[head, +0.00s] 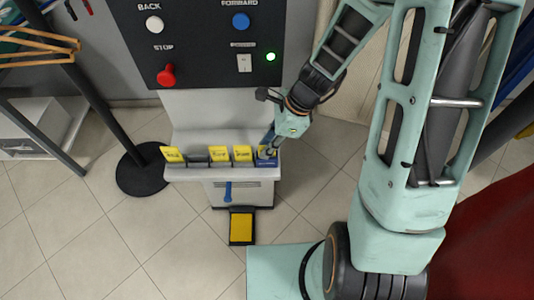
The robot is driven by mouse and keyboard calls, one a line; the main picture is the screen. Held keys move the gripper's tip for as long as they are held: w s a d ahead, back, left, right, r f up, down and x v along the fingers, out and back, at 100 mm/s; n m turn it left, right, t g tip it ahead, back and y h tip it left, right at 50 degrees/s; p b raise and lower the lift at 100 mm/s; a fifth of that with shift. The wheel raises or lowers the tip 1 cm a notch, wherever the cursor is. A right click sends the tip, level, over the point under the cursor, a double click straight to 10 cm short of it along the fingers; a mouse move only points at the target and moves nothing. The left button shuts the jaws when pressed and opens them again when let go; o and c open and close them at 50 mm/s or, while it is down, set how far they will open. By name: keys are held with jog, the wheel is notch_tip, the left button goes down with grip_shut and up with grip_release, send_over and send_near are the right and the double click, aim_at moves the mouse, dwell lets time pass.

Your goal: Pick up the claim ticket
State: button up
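Several yellow tickets stand in a row of small holders on a light grey shelf (208,174) below the control panel. A yellow ticket (172,155) is at the far left, and others (219,153) (243,153) stand further right. The rightmost ticket (262,152) stands at a blue holder (265,163) and is partly covered by my gripper. My gripper (270,147) points down at this right end of the shelf, at or very close to that ticket. Its fingertips are too small and hidden to show whether they hold it. The print on the tickets is too small to read surely.
The black control panel (200,45) with a red stop button (166,75) rises behind the shelf. A grey holder (195,157) shows no ticket. A yellow pedal (241,228) is on the floor below. A black stand (140,168) with hangers is left. Tiled floor lies open in front.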

grip_shut()
jog(key=shift+r, duration=0.15)
notch_tip(320, 180, up, 18)
jog(key=p, duration=0.3)
dwell(0.5)
notch_tip(320, 180, up, 7)
jog(key=p, duration=0.7)
jog(key=shift+r, duration=0.15)
dwell(0.5)
